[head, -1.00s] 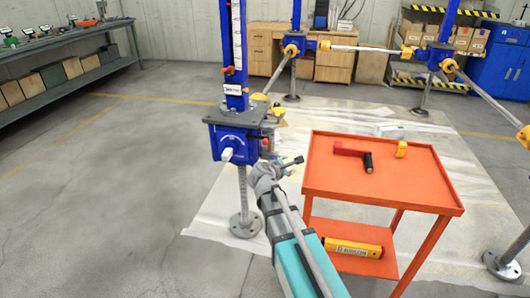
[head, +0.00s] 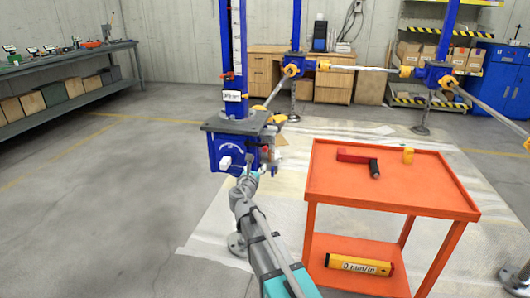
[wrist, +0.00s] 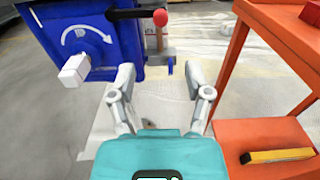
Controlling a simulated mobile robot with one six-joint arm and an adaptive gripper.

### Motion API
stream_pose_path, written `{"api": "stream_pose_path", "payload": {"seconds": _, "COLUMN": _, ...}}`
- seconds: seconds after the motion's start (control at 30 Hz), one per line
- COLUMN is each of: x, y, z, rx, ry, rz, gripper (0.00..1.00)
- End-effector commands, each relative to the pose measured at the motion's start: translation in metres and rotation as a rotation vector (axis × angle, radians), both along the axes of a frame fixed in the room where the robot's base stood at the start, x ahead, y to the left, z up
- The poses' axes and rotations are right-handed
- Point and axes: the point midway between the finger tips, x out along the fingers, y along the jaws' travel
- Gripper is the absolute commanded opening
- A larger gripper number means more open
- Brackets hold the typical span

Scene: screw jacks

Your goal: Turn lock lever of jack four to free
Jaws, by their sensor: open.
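The nearest jack has a blue gearbox (head: 226,153) under a grey plate, with a white square shaft stub on its front. In the wrist view the gearbox (wrist: 88,40) fills the upper left. A dark lever (wrist: 128,14) with a red ball knob (wrist: 160,17) lies across its upper right. In the head view the red knob (head: 265,153) is small, at the gearbox's right side. My gripper (wrist: 160,82) is open and empty, its fingers pointing towards the knob and apart from it. I cannot read the jack's number or the lock marking.
Other jacks and shafts stand behind. The floor at left is clear.

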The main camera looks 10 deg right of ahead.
Motion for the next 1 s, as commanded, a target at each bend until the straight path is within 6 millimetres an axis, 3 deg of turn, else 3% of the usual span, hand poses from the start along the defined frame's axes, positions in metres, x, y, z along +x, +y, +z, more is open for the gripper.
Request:
{"api": "stream_pose_path", "payload": {"seconds": 0.27, "x": 0.004, "y": -0.002, "z": 0.0, "rx": 0.003, "ry": 0.0, "rz": -0.002, "gripper": 0.64}}
{"api": "stream_pose_path", "payload": {"seconds": 0.47, "x": 0.019, "y": -0.006, "z": 0.0, "rx": 0.003, "ry": 0.0, "rz": -0.002, "gripper": 0.64}}
{"api": "stream_pose_path", "payload": {"seconds": 1.0, "x": 0.093, "y": -0.033, "z": 0.0, "rx": 0.004, "ry": -0.001, "rz": -0.003, "gripper": 0.64}}
